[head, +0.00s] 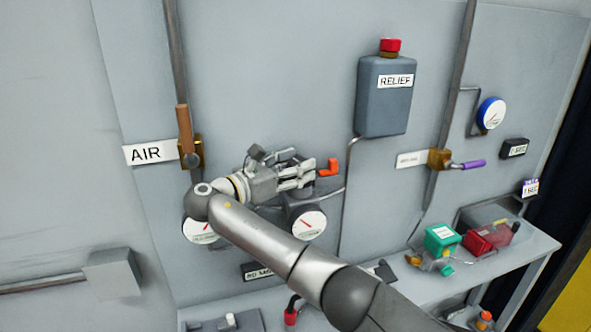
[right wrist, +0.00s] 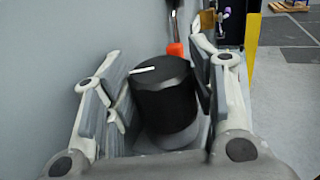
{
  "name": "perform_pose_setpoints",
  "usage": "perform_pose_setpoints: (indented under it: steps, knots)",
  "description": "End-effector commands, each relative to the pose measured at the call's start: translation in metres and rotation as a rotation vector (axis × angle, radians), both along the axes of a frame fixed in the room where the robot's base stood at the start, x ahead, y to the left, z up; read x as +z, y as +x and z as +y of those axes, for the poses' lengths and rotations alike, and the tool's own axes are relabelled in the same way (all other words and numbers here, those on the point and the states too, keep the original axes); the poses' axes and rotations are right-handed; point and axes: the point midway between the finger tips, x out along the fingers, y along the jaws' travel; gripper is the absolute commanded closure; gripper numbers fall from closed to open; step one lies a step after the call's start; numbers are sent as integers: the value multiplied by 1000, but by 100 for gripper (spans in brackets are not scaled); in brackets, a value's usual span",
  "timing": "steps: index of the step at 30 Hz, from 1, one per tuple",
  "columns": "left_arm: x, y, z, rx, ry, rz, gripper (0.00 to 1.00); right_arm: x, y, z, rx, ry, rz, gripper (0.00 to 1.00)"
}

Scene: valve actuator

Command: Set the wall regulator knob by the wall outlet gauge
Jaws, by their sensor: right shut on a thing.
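The regulator knob (right wrist: 165,95) is a black cylinder with a white pointer line on its top face, seen in the right wrist view. My right gripper (right wrist: 158,98) is shut on it, one finger on each side. In the head view the right gripper (head: 308,174) reaches across the wall panel, and its fingers hide the knob. Below them, a round white gauge (head: 309,226) with a red needle shows whole. A second white gauge (head: 198,231) at the left is partly covered by my arm. My left gripper is not in view.
An orange-red handle (head: 329,168) lies close beyond the right fingertips. A brown lever (head: 184,131) stands by the AIR sign (head: 149,152). A grey RELIEF box (head: 384,98) hangs above right. A bench (head: 521,251) with coloured parts stands lower right.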

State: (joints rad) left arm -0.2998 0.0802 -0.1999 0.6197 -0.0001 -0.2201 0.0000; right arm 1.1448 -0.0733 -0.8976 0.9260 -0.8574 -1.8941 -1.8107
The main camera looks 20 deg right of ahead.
Motion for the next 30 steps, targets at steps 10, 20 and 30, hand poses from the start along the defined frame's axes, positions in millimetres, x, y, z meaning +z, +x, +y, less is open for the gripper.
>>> perform_pose_setpoints:
  steps: [10,20,30]
  knots:
    - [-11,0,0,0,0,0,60,-2,1,1,-98,0,3,72]
    - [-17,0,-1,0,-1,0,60,-1,2,1,-157,0,2,72]
    - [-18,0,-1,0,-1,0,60,-1,3,0,-177,1,2,72]
